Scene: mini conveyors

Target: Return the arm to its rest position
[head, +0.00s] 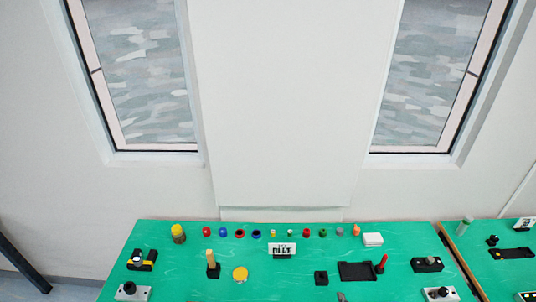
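Neither of my grippers shows in the head view, and no part of an arm can be made out for certain. The green table (320,240) lies along the bottom of the view, and its near part is cut off by the frame.
Another green table (490,240) adjoins at right.

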